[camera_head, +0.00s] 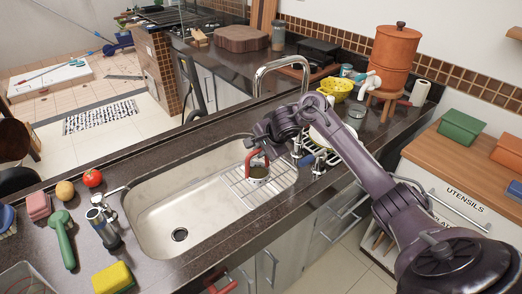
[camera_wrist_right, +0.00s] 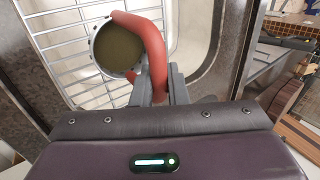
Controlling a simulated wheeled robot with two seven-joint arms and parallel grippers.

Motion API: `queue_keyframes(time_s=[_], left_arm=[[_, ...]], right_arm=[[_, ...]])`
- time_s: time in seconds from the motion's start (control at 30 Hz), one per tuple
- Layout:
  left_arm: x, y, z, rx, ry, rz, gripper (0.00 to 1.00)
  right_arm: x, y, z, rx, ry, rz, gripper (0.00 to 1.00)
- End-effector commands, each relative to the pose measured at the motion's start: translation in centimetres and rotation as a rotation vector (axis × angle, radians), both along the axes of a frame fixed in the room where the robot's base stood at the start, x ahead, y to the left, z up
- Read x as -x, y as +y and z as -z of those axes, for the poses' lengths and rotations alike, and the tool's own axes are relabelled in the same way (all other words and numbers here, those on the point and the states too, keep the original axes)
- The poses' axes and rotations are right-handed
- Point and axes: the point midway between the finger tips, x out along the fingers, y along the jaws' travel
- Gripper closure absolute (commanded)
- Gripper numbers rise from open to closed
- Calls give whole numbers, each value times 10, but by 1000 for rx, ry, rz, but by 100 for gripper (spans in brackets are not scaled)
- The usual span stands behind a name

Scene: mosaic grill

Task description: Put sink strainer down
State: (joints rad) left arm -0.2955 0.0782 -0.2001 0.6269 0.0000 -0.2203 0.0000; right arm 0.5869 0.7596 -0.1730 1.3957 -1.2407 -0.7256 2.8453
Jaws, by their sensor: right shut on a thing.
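The sink strainer (camera_head: 258,172) is a small round metal cup with a dark inside and a curved red handle. It is at the right end of the sink basin (camera_head: 160,215), over the wire rack (camera_head: 240,186). My right gripper (camera_head: 257,153) is above it, shut on the red handle. In the right wrist view the strainer (camera_wrist_right: 118,52) is in front of the fingers (camera_wrist_right: 156,88), with the wire rack (camera_wrist_right: 62,60) behind it. I cannot tell whether the strainer touches the rack. My left gripper is not in view.
The chrome faucet (camera_head: 282,64) arches behind the sink. A dish rack with plates (camera_head: 322,132) and a yellow colander (camera_head: 335,89) stand to the right. A tomato (camera_head: 92,177), a potato (camera_head: 65,190) and a sponge (camera_head: 112,278) are at left. The basin around the drain (camera_head: 180,235) is clear.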

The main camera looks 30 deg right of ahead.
Motion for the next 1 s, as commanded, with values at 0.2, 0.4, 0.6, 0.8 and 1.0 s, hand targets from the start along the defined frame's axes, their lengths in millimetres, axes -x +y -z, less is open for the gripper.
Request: queue_keyframes(time_s=[0.2,0.4,0.6,0.8,1.0], left_arm=[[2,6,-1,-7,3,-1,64],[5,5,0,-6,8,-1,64],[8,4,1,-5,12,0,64],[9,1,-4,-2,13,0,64],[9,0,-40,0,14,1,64]], right_arm=[[0,0,2,0,1,1,67],[0,0,2,0,1,1,65],[1,-1,-5,0,-2,-1,65],[20,-3,-35,3,-4,-1,65],[45,-3,-76,-1,2,0,65]])
